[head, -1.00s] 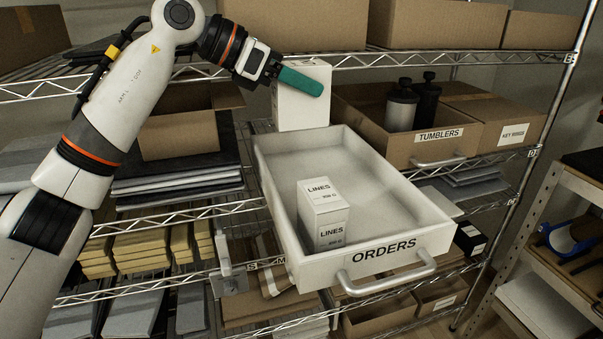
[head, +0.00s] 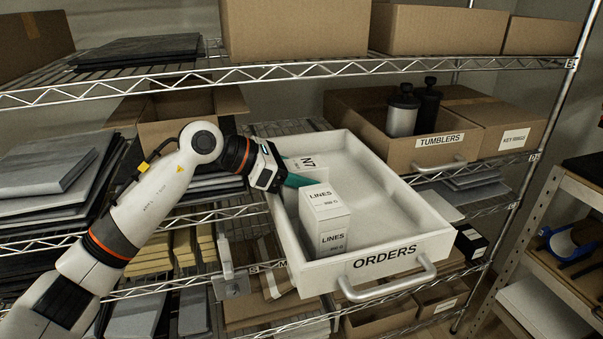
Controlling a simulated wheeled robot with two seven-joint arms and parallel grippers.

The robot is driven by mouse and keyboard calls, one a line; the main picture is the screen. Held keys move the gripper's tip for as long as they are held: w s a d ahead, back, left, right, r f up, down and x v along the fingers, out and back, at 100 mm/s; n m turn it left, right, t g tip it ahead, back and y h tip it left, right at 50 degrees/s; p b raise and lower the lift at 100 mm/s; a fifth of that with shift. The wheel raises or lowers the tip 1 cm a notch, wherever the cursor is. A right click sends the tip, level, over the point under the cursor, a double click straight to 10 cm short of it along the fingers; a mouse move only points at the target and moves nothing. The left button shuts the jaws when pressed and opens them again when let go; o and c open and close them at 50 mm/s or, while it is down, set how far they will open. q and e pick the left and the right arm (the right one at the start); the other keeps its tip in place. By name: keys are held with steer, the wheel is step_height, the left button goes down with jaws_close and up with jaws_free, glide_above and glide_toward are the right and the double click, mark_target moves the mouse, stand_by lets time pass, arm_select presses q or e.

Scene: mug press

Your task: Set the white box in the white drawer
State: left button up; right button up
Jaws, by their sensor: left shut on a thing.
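The white drawer (head: 440,243), labelled ORDERS, is pulled out from the shelf. The white box (head: 306,167), its top marked N7, is at the drawer's left side, behind the LINES box; whether it touches the drawer floor I cannot tell. My left gripper (head: 296,178) reaches over the drawer's left wall and is shut on the white box, its green finger across the box's near side. The LINES box (head: 327,220) stands upright in the drawer's front left, partly in front of the white box. My right gripper is not in view.
The drawer's right half is clear. A cardboard TUMBLERS drawer (head: 436,155) with dark and grey tumblers stands to the right. An upper wire shelf (head: 330,70) with cardboard boxes spans above. A metal bracket (head: 230,270) is left of the drawer.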

arm_select(q)
steer(key=o, duration=1.2)
steer(key=shift+a+r, duration=0.1)
steer(key=shift+r, duration=0.05)
steer(key=b+v, duration=0.2)
steer(key=v, duration=0.9)
steer(key=shift+s+a+r, duration=0.15)
steer(key=shift+a, duration=0.2)
